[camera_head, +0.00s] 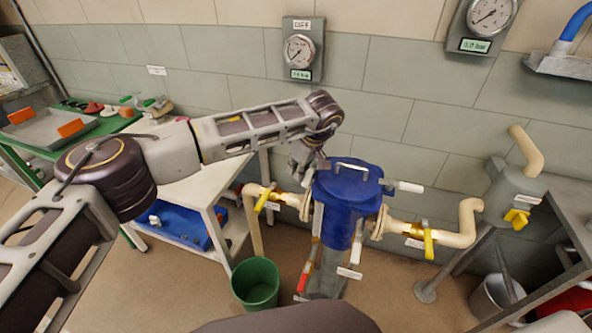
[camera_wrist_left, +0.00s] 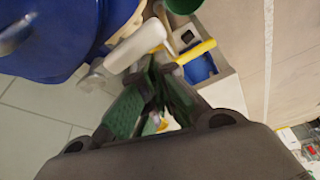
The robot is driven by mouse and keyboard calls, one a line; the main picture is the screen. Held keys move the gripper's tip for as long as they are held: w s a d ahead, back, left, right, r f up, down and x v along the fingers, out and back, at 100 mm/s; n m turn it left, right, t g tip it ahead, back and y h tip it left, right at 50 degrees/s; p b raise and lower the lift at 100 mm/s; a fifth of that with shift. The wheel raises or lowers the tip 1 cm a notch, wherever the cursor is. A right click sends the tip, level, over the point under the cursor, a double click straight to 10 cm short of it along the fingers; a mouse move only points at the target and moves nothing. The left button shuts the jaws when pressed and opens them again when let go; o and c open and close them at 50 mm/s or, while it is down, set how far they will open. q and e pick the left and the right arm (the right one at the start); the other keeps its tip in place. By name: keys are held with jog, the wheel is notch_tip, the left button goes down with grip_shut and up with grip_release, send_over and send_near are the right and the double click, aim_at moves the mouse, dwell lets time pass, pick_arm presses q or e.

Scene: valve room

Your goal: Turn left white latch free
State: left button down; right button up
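The blue vessel (camera_head: 345,200) stands on the pipe line, with a grey bar handle on its lid. In the head view, my left gripper (camera_head: 299,168) points down at the lid's left side and hides much of that area. The left white latch (camera_wrist_left: 135,48) shows in the left wrist view beside the blue vessel (camera_wrist_left: 45,40), just beyond the fingertips. My left gripper's green-padded fingers (camera_wrist_left: 160,72) are close together at their tips, with nothing visible held. I cannot tell whether they touch the latch. Another white latch (camera_head: 405,186) sticks out at the lid's right. My right gripper is out of view.
Yellow-handled valves (camera_head: 265,198) and (camera_head: 429,243) sit on the beige pipes either side. A green bin (camera_head: 256,284) stands on the floor below. A white table (camera_head: 190,185) with a blue crate beneath is at left. Gauges hang on the wall (camera_head: 390,100).

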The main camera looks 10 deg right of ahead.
pick_arm(q)
jog(key=shift+s+d, duration=0.25)
jog(key=shift+s, duration=0.05)
jog(key=v, duration=1.1)
jog(key=shift+w+r, duration=0.15)
jog(key=shift+r, duration=0.3)
jog(key=shift+a, duration=0.1)
